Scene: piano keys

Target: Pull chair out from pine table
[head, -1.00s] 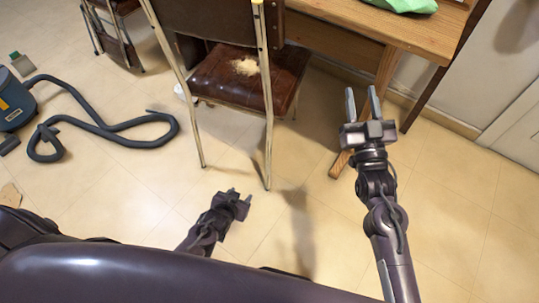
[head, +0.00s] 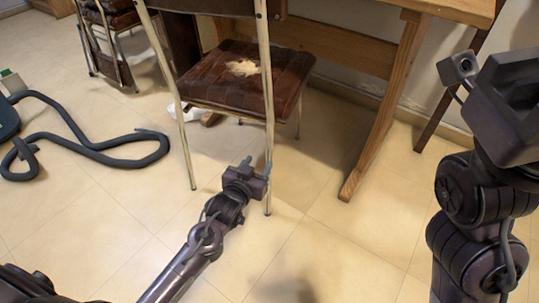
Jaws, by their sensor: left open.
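The chair (head: 215,92) stands upright in the upper middle, with metal legs and a dark brown seat torn open in a pale patch. Its seat is beside the pine table (head: 393,105), whose top and wooden legs show at the upper right. My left gripper (head: 256,165) is open, low beside the chair's near right metal leg, its fingers close to the leg. I cannot tell whether they touch it or stand around it. My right gripper (head: 512,100) is large at the right edge, with its fingers not clearly visible.
A vacuum hose (head: 95,147) curls on the tiled floor at the left. Another chair (head: 105,40) stands at the upper left. The floor in front of the chair is clear apart from my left arm. A wall is behind the table.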

